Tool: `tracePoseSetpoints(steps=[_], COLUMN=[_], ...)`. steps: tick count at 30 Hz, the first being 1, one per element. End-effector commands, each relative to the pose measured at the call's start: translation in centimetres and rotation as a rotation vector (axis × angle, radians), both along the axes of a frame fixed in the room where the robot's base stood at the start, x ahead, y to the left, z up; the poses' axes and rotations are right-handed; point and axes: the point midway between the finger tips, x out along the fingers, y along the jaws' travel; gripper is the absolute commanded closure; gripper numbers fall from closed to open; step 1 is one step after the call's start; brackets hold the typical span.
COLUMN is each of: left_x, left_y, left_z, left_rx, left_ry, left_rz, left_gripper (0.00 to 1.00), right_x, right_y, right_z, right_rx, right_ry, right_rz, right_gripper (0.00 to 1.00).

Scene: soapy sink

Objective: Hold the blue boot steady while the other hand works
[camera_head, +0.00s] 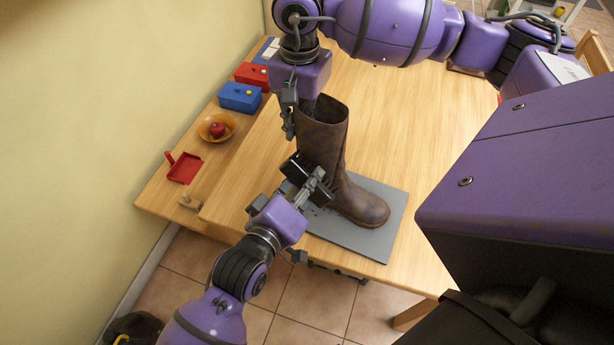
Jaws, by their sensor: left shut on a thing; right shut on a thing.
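A tall brown boot (328,145) stands upright on a grey mat (375,242) on the wooden table. No blue boot shows. My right gripper (289,120), the upper one, reaches down at the boot's open top and is shut on the shaft's left edge; its contact is partly hidden. My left gripper (314,187), the lower one, is shut on a small dark block (297,167) at the left side of the boot, near the ankle. The block may be a brush; I cannot tell whether it touches the leather.
Along the wall lie a red dustpan-like tray (184,168), an orange bowl (208,133) with a red fruit (217,129), a blue box (240,97) and a red box (252,75). The wooden table (400,130) is clear right of the boot.

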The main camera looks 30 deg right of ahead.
Motion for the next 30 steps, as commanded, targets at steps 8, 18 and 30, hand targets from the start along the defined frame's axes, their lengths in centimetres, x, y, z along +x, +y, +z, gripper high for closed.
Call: tracePoseSetpoints(steps=[8,18,30], left_x=[0.1,0.1,0.2], left_y=[-0.2,-0.3,-0.5], left_z=[-2.3,-3.7,-5.6], left_rx=[0.0,0.0,0.0], left_ry=[0.002,0.002,0.003], left_rz=[0.0,0.0,-0.001], left_gripper=[0.82,0.82,0.82], right_x=[-0.1,-0.1,-0.1], right_y=[0.0,0.0,0.1], right_z=[-0.2,-0.2,-0.1], right_rx=[0.002,0.001,0.001], right_ry=[0.004,0.003,0.003], right_rz=[0.0,0.0,0.001], right_gripper=[1.0,1.0,1.0])
